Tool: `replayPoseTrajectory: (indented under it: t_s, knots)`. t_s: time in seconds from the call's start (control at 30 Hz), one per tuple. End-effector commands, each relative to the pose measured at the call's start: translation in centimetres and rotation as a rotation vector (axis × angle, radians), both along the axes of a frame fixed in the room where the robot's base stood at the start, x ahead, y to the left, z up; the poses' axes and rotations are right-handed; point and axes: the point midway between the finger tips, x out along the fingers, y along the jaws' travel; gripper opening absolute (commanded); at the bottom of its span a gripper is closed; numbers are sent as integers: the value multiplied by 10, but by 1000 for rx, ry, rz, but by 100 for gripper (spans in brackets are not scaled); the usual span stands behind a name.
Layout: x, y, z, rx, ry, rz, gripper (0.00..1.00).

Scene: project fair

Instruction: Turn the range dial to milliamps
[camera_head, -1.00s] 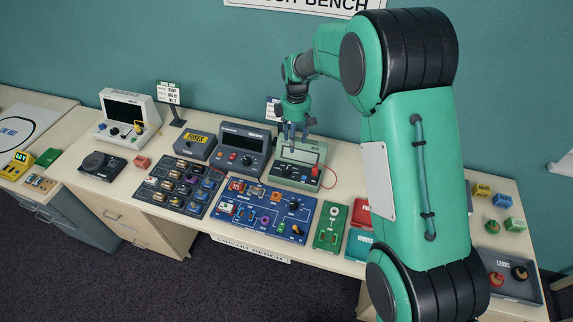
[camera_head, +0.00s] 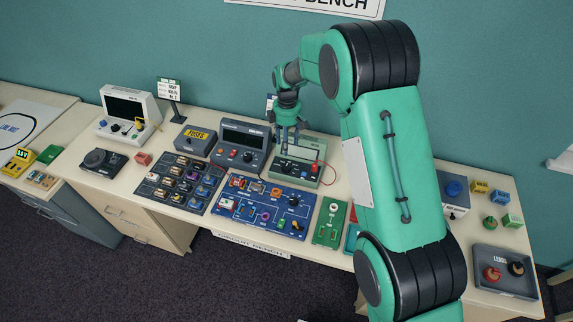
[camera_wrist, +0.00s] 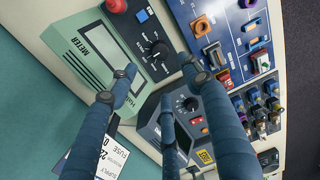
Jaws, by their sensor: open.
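The pale green meter (camera_head: 312,150) stands at the back of the bench, right of a dark grey instrument. In the wrist view the meter (camera_wrist: 98,42) shows its blank screen, a red knob and a black range dial (camera_wrist: 158,48) ringed by small marks. The marks are too small to read, so I cannot tell the dial's setting. My gripper (camera_head: 287,140) points down over the left part of the meter. In the wrist view my gripper (camera_wrist: 157,72) has its blue fingers spread and empty, with the dial between and beyond the tips. Contact with the dial is not visible.
The dark grey instrument (camera_head: 240,147) stands close on the meter's left. A blue circuit board (camera_head: 262,214) lies in front, with a green switch board (camera_head: 329,222) to its right. A red lead rises at the meter's right side. A small sign stands behind my gripper.

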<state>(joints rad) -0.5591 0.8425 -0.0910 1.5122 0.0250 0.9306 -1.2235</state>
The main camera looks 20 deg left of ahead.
Motion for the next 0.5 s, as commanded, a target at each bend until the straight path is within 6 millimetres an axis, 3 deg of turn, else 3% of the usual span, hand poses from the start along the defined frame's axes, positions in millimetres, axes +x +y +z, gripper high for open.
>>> replayPoseTrajectory:
  t_s: [0.5]
  knots:
    - [-6,-2,-76,-2,3,0,49]
